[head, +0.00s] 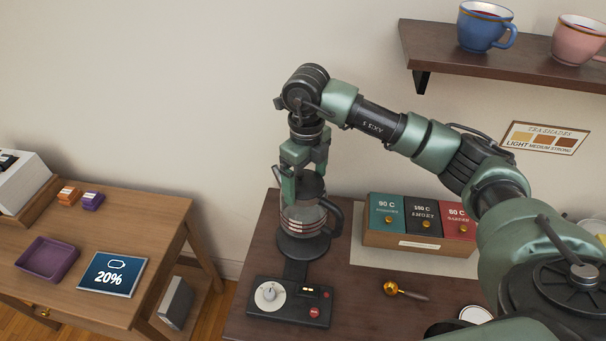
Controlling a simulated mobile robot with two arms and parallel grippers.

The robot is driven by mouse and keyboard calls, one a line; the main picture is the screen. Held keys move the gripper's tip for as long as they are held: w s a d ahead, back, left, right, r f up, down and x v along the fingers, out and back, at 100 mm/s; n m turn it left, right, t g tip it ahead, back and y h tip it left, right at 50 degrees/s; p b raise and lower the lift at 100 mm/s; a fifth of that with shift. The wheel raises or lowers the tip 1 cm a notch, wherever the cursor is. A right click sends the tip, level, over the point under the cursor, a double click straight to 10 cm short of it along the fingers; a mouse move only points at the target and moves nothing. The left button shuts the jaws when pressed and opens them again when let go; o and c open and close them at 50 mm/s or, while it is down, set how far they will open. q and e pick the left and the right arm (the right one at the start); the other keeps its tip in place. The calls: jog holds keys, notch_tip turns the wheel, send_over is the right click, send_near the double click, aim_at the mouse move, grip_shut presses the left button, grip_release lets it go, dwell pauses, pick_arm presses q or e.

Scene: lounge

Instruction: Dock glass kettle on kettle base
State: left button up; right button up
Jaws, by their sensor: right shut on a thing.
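The glass kettle (303,219) has a dark lid, a spout on the left and a black handle on its right. It looks upright, at or just above the round dark kettle base (303,246); I cannot tell whether they touch. The base joins a black control panel (288,303) with a white dial and a red button. My right gripper (304,180) comes down from above and is shut on the upper part of the kettle, hiding some of its top. My left gripper is not in view.
On the dark table, a wooden box of teal, black and red packets (420,239) stands right of the kettle, near a brass scoop (392,288). A shelf with cups (486,26) is above right. A lower wooden table (150,230) is left, across a gap.

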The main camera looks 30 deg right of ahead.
jog(key=shift+f+b, duration=0.4)
jog(key=shift+f, duration=0.4)
jog(key=shift+f+b, duration=0.5)
jog(key=shift+f, duration=0.35)
jog(key=shift+w+f+b, duration=0.1)
jog(key=shift+f+b, duration=0.3)
jog(key=shift+f, duration=0.45)
pick_arm(q)
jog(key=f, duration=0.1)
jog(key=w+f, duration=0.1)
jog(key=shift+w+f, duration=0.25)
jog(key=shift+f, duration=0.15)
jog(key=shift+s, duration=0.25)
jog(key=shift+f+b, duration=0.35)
jog(key=shift+b, duration=0.05)
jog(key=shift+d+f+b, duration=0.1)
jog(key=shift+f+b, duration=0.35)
pick_arm(e)
jog(key=shift+f, duration=0.55)
jog(key=o, duration=1.8)
